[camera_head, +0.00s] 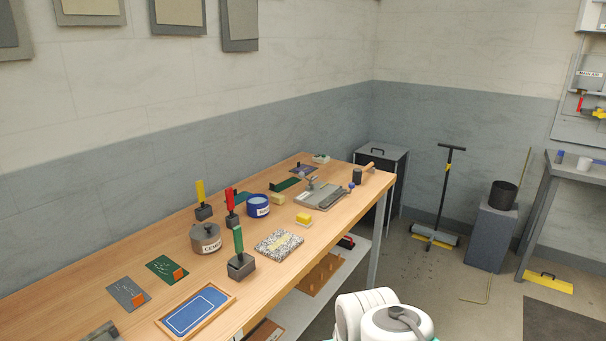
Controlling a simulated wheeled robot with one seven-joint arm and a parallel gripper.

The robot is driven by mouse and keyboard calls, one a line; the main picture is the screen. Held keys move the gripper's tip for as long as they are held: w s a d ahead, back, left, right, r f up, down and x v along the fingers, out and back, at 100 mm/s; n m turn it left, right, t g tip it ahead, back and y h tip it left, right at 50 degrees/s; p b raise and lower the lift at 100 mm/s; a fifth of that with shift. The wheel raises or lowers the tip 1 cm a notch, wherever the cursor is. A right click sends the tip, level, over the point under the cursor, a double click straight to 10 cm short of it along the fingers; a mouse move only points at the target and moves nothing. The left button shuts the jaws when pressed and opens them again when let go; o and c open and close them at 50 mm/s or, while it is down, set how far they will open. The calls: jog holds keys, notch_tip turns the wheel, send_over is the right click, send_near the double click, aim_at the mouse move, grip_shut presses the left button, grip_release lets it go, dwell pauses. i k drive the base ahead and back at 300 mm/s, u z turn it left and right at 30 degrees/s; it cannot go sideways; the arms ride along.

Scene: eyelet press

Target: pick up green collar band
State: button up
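Several green things lie or stand on the wooden workbench (262,276). An upright green strip (238,239) stands in a dark grey block (241,266) near the front middle. A flat, dark green strip (285,184) lies farther back, near the wall-side edge of the bench. A green card (167,269) with an orange piece on it lies at the left. I cannot tell for certain which is the collar band; the flat strip looks most like a band. My gripper is not in view, and nothing is seen held.
Yellow (200,191) and red (230,200) upright pieces, a grey lidded pot (206,239), a blue tin (258,207) and a speckled slab (279,245) crowd the bench middle. A blue framed tray (196,312) lies at the front. The grey press (318,194) stands toward the far end.

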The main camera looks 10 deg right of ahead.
aim_at(282, 187)
jog(key=z, duration=0.85)
jog(key=i, duration=2.3)
jog(key=u, duration=3.35)
